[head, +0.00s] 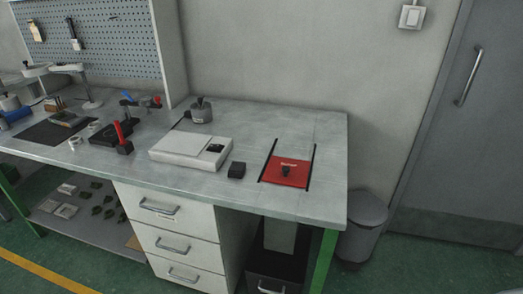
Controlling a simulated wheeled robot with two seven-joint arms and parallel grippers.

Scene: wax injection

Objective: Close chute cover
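The chute cover is a flat red plate (290,173) with a small black knob (286,171) on top, near the right end of the workbench. It lies between two black rails (312,166) that run from front to back. The plate sits at the front part of the rails, and the strip between the rails behind it looks grey like the bench top. I cannot tell from here whether an opening lies under the plate. Neither of my grippers shows in the head view.
Tools lie at the bench's left. A grey bin (364,225) stands right of the bench, near a door (470,150).

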